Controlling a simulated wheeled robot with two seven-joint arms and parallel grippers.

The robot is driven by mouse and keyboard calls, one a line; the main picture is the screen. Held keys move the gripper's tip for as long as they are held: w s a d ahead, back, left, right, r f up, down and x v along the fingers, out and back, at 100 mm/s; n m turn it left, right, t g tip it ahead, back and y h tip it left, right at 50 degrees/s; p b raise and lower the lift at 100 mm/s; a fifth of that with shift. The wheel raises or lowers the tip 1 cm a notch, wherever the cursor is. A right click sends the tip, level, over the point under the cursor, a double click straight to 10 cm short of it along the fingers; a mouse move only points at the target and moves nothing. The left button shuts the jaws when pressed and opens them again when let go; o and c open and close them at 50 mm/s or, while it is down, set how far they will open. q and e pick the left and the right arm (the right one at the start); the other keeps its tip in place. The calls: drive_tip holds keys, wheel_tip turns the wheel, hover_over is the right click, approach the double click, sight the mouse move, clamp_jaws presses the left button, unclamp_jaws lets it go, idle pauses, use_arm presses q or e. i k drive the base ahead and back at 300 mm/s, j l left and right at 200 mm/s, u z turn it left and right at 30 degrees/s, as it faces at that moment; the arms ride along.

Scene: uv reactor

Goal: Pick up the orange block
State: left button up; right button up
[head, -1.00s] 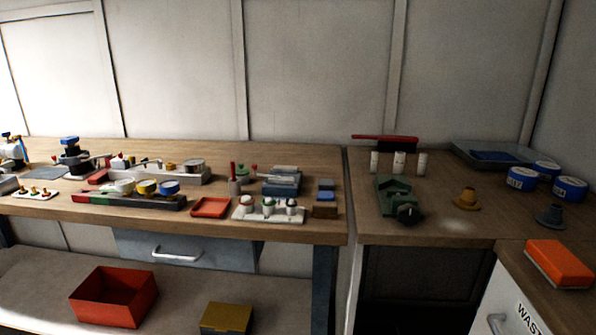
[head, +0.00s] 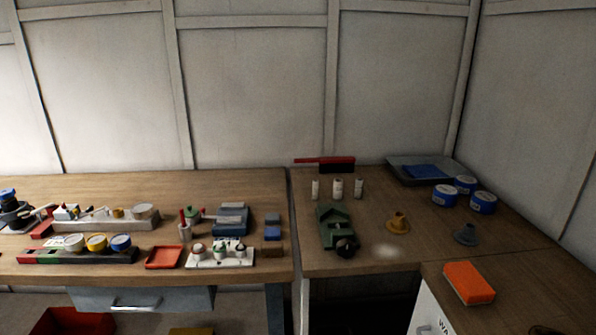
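The orange block (head: 469,282) lies flat on the wooden counter at the lower right in the head view. It is a bright orange slab with a paler layer along its lower edge. Nothing touches it from above. Neither of my grippers can be made out in the head view. A small dark shape at the bottom right edge is too cut off to identify.
The right counter holds a green device (head: 334,227), an orange-yellow cone (head: 398,223), a grey cone (head: 466,234), blue-labelled tins (head: 483,203) and a grey tray (head: 397,172). The left bench holds a red tray (head: 164,257) and a white rack (head: 220,256). Counter around the block is mostly clear.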

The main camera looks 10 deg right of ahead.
sight(468, 285)
drive_tip(key=z, duration=1.4)
